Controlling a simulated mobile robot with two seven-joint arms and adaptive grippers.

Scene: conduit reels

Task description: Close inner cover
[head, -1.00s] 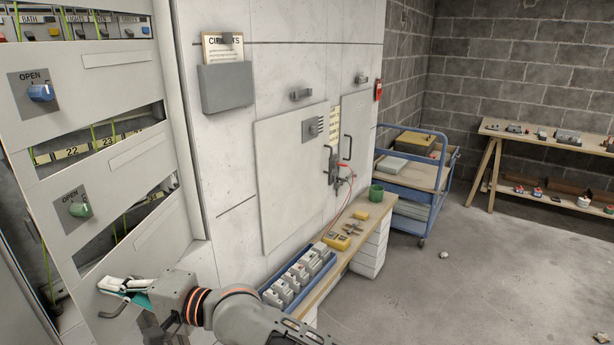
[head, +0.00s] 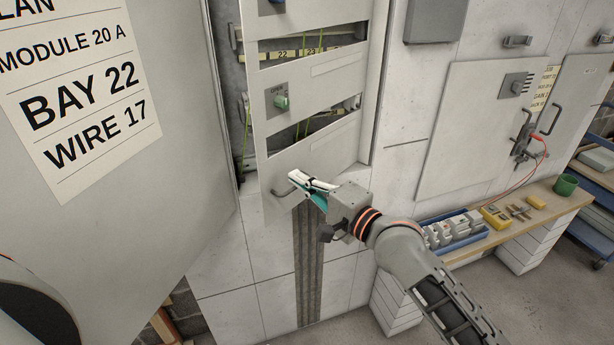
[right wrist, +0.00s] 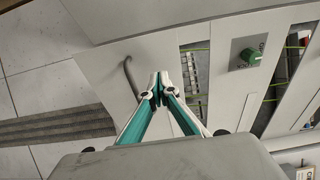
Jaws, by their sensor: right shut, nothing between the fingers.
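The inner cover (head: 325,152) is a pale panel with slots, in the upper middle of the head view. It stands ajar, with wiring visible past its left edge. A green knob (head: 281,102) marked OPEN sits on it and also shows in the right wrist view (right wrist: 251,56). A bent grey handle (head: 281,192) is near its lower left corner and also shows in the right wrist view (right wrist: 129,78). My right gripper (head: 294,177) is shut and empty in front of the cover's lower part, beside the handle; contact is unclear. My left gripper is out of view.
A large grey outer door (head: 185,150) with a BAY 22, WIRE 17 label (head: 88,103) stands open at left. A bench (head: 530,215) with a blue tray (head: 472,240), a yellow meter (head: 495,217) and a green mug (head: 565,184) is at right, near my right arm.

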